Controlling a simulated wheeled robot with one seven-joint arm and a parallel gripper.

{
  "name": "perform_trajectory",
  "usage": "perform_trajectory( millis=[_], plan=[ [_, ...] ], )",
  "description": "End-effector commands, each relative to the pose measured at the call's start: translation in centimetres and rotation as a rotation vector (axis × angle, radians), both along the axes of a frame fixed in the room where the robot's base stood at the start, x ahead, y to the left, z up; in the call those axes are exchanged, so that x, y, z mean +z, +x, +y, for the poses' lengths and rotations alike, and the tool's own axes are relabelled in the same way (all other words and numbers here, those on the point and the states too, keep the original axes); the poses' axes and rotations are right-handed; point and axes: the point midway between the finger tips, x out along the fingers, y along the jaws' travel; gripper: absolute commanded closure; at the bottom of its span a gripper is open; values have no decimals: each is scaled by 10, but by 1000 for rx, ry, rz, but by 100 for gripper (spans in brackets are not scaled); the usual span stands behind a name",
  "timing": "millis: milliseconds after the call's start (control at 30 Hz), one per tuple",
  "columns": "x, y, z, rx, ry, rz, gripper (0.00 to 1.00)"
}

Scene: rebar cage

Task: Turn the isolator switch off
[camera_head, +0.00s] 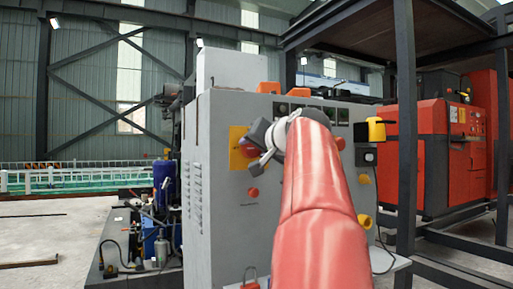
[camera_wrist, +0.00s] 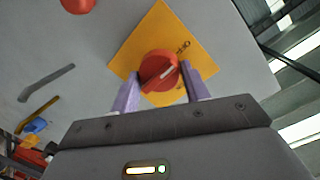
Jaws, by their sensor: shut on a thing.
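The isolator switch is a red rotary knob (camera_wrist: 160,68) on a yellow plate (camera_wrist: 150,35) with dark lettering, partly readable as OFF. In the wrist view the knob has a pale line running diagonally across it. The plate is on a grey cabinet (camera_head: 222,200); in the head view the yellow plate (camera_head: 237,145) and part of the red knob show beside my wrist. My gripper (camera_wrist: 158,78) has its two pale purple fingers on either side of the knob, shut on it. In the head view my arm hides the fingertips.
Another red button (camera_head: 253,192) is below the plate on the cabinet. A yellow-and-black box (camera_head: 376,129) and yellow knobs (camera_head: 364,221) are to the right of my arm. A dark steel post (camera_head: 405,120) stands at the right. Open floor (camera_head: 45,235) lies at the left.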

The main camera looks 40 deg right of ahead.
Motion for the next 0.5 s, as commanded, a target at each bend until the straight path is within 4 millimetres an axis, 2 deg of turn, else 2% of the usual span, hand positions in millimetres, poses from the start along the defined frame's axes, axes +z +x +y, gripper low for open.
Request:
perform_trajectory(
  millis=[67,100,200,233,500],
  plan=[
    [0,0,0,0,-2,2,77],
    [0,0,0,0,-2,2,49],
    [0,0,0,0,-1,2,36],
    [0,0,0,0,-1,2,33],
    [0,-1,0,0,0,0,33]
  ],
)
